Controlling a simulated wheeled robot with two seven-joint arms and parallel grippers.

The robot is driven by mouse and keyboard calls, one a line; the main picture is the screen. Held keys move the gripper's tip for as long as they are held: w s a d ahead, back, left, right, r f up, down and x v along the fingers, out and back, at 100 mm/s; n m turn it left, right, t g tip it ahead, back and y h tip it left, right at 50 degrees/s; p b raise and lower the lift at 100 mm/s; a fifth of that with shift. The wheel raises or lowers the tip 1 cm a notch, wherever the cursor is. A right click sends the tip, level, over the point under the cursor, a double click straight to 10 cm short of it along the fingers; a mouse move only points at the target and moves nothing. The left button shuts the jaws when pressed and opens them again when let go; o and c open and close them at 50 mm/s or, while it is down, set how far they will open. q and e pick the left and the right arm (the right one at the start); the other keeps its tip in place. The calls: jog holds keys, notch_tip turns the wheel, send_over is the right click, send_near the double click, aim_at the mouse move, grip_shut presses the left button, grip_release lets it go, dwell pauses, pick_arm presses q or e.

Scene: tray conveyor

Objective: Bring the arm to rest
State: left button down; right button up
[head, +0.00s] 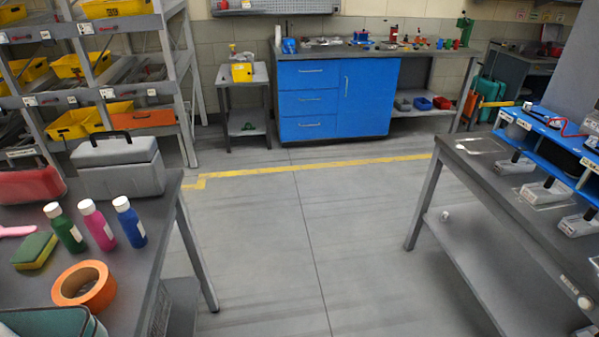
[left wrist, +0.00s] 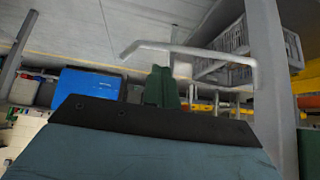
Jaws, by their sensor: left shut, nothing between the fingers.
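My left gripper (left wrist: 161,88) shows in the left wrist view, past the dark edge of my own wrist. Its two green fingers are together, shut, with nothing between them. It is clear of any surface I can make out there. Neither gripper shows in the head view, and my right gripper is in no view.
In the head view, a left table (head: 135,270) bears bottles, orange tape (head: 70,297), a sponge (head: 35,250) and a grey toolbox (head: 120,180). A right workbench (head: 545,240) holds a blue rack (head: 545,120). The floor between is free. A blue cabinet (head: 365,95) stands behind.

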pick_arm(q)
jog(key=s+a+f+m+g+h, duration=0.1)
jog(key=s+f+m+g, duration=0.1)
jog(key=s+f, duration=0.45)
jog(key=s+a+f+m+g+h, duration=0.15)
jog(key=s+f, duration=0.25)
jog(key=f, duration=0.5)
jog(key=s+a+f+m+g, duration=0.2)
jog(key=s+a+f+g, duration=0.1)
jog(key=s+a+f, duration=0.4)
jog(key=s+a, duration=0.1)
jog(key=s, duration=0.2)
jog(key=shift+s+f, duration=0.3)
jog(key=shift+s, duration=0.1)
jog(key=shift+s+a+y, duration=0.1)
jog(key=shift+y, duration=0.15)
